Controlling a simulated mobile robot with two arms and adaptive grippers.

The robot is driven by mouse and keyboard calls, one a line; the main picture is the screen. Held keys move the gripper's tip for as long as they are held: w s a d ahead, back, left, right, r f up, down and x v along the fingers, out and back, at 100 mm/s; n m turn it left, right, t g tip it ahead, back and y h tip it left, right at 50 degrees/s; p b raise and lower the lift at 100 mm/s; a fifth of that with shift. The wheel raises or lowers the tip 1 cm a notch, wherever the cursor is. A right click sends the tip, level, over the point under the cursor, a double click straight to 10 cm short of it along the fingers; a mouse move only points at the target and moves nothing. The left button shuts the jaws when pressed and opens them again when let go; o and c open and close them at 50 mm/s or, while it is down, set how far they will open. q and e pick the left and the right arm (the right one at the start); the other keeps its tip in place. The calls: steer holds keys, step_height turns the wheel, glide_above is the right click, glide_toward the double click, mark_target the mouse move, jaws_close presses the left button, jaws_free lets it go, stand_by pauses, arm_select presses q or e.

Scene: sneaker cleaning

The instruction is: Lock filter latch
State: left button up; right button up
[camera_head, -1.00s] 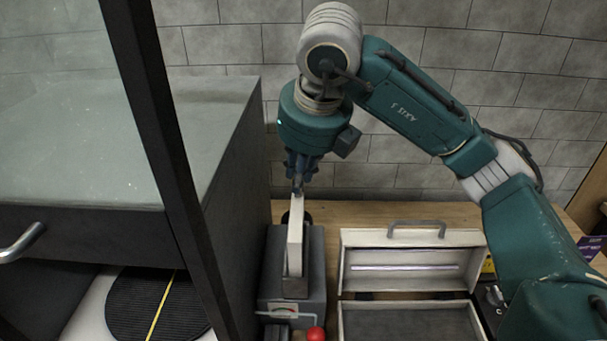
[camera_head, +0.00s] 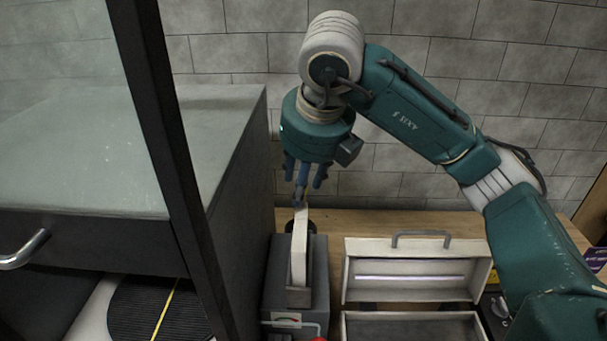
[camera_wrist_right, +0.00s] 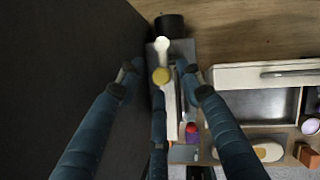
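A grey box-shaped unit (camera_head: 322,270) with a gauge on its front stands on the wooden bench, close to the dark cabinet. A long white upright piece (camera_head: 300,250) rises from its top; I cannot tell whether this is the filter latch. My right gripper (camera_head: 302,188) is above the far upper end of this piece, fingers spread. In the right wrist view, the blue fingers (camera_wrist_right: 162,80) are apart on both sides of the white piece (camera_wrist_right: 171,98), with a yellowish knob (camera_wrist_right: 161,76) between them. Contact is unclear. The red knob (camera_wrist_right: 191,128) shows beside the unit. My left gripper is out of view.
The dark cabinet (camera_head: 236,180) stands close on the left of the unit, with a black post in front. An open white case (camera_head: 415,272) with a handle lies to the right. A tiled wall closes the back.

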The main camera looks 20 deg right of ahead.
steer(key=v, duration=1.2)
steer(key=shift+w, duration=0.1)
